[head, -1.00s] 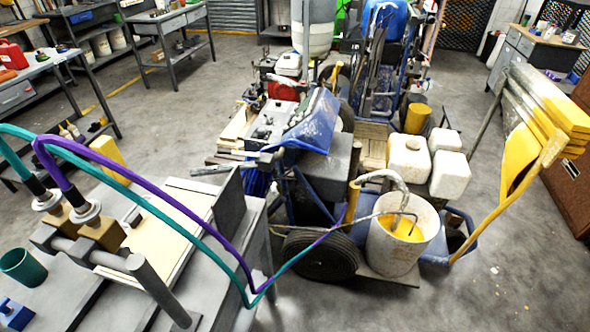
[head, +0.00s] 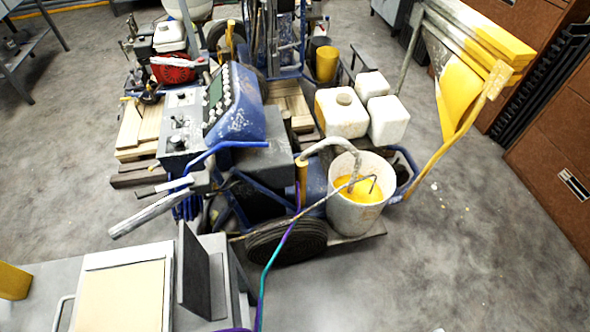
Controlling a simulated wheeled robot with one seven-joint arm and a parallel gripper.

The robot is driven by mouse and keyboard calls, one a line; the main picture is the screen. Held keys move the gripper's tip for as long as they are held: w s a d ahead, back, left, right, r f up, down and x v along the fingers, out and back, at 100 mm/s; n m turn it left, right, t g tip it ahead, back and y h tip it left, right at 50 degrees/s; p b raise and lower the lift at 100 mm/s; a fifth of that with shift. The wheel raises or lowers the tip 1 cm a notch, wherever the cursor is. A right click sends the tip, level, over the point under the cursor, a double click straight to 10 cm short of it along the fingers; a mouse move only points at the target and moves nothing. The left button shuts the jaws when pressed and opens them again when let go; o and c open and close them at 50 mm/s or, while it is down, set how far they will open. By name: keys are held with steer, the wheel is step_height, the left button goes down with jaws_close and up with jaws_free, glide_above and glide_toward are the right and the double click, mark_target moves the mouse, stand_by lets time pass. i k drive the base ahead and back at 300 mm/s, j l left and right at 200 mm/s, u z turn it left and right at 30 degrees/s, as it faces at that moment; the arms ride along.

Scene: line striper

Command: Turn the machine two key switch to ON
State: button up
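The line striper machine (head: 265,160) stands ahead in the head view, blue and grey with black wheels. Its blue control console (head: 232,105) has a dark display and rows of pale knobs. A grey switch panel (head: 180,120) to the left of the console carries small switches. Which of these is the machine two key switch, and its position, are too small to tell. My gripper is not in view.
A white bucket of yellow paint (head: 358,195) and white jugs (head: 341,112) sit on the machine's right side. A handlebar grip (head: 150,214) juts out left. A grey bench with a beige board (head: 122,297) is at the lower left. Bare floor (head: 480,260) lies to the right.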

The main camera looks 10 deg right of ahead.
mark_target(176, 139)
steer(key=i+l, duration=0.15)
steer(key=i+l+u, duration=0.25)
steer(key=i+l, duration=0.15)
steer(key=l, duration=0.25)
steer(key=i+l+u, duration=0.3)
steer(key=l, duration=0.35)
steer(key=u, duration=1.2)
steer(key=i, duration=0.5)
